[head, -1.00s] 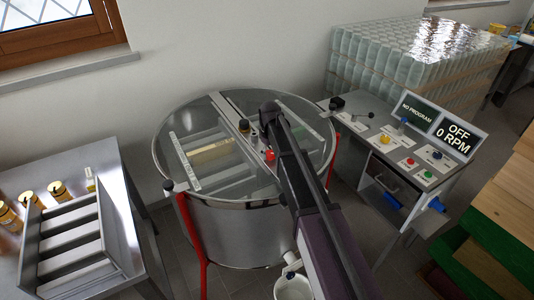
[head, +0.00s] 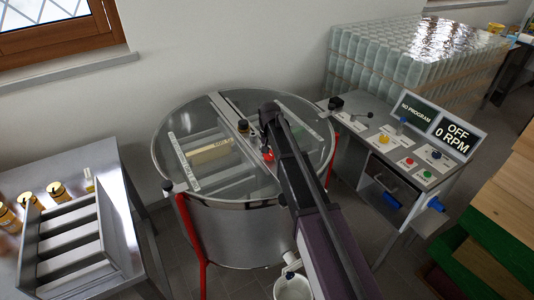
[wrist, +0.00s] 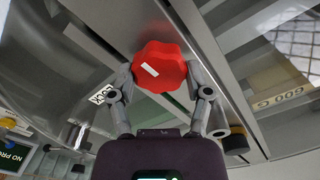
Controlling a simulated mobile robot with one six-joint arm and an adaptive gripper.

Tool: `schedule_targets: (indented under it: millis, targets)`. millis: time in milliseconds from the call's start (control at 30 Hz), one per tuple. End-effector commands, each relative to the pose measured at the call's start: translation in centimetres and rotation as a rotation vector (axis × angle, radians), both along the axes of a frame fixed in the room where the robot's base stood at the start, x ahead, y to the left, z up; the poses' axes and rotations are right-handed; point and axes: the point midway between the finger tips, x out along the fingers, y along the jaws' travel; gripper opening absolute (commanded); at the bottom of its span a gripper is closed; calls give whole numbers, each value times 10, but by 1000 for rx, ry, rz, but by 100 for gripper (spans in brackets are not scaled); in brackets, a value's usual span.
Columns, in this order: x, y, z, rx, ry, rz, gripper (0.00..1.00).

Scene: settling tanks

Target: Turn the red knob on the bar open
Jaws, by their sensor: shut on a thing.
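The red knob (wrist: 158,68) is a lobed disc with a white mark on its face, and it fills the upper middle of the wrist view. It sits on the grey metal bar (wrist: 212,60) across the round tank. In the head view the red knob (head: 268,157) shows only partly beside my arm. My gripper (wrist: 161,80) is shut on the knob, one finger against each side of it. In the head view my arm hides most of the gripper and part of the bar (head: 228,107).
The steel tank (head: 230,225) has a clear top with frames inside. A small black knob (wrist: 236,141) also sits on the bar. A control table (head: 350,122) stands right of the tank, and a steel table (head: 122,205) with a rack stands left.

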Motion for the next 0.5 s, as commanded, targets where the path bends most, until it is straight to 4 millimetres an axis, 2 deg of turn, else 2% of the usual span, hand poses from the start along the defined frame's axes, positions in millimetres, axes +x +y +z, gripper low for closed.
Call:
schedule_targets:
  millis: [33,500]
  targets:
    - [-5,-1,0,-2,9,-16,16]
    - [-5,0,0,-1,9,-63,16]
